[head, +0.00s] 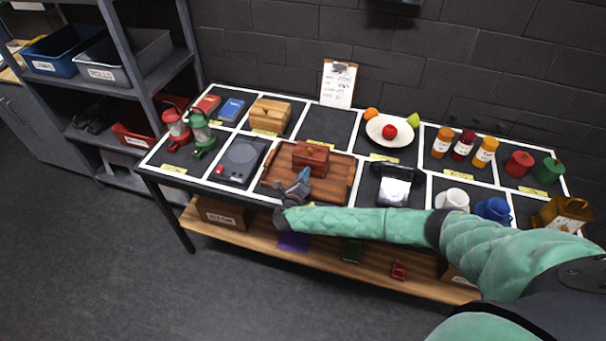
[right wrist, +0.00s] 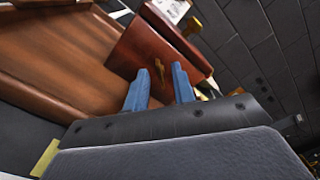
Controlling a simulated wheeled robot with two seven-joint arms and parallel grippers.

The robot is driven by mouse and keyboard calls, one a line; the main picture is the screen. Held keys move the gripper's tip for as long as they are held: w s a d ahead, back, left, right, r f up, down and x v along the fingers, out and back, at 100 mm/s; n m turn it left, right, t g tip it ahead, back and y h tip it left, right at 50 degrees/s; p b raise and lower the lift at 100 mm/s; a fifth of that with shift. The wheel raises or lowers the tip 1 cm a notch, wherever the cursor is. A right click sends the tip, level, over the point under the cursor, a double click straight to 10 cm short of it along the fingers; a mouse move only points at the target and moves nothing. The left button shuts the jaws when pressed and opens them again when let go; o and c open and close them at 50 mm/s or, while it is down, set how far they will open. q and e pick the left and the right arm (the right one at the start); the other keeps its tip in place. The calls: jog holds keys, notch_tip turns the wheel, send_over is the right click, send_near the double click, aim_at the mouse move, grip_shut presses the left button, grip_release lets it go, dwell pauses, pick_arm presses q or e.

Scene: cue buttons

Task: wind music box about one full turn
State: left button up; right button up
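The music box (head: 311,154) is a small reddish-brown box on the brown wooden tray (head: 338,184) in the middle of the table. My right gripper (head: 303,175) is at its front side. In the right wrist view, the box (right wrist: 140,48) is tilted in the picture and has a small gold key (right wrist: 159,68) on the face toward me. The two blue fingers of the right gripper (right wrist: 161,84) are apart, one on each side of the key in the picture. I cannot tell whether they touch it. My left gripper is not in view.
A dark flat device (head: 241,160) lies left of the tray, and a black and silver item (head: 395,187) stands right of it. A light wooden box (head: 270,115) and a clipboard (head: 338,84) are behind. Mugs (head: 453,199), jars and lanterns fill other cells.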

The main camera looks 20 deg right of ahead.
jog(key=shift+c, duration=0.4)
grip_shut()
jog(key=shift+f+m, duration=0.15)
jog(key=shift+m, duration=0.15)
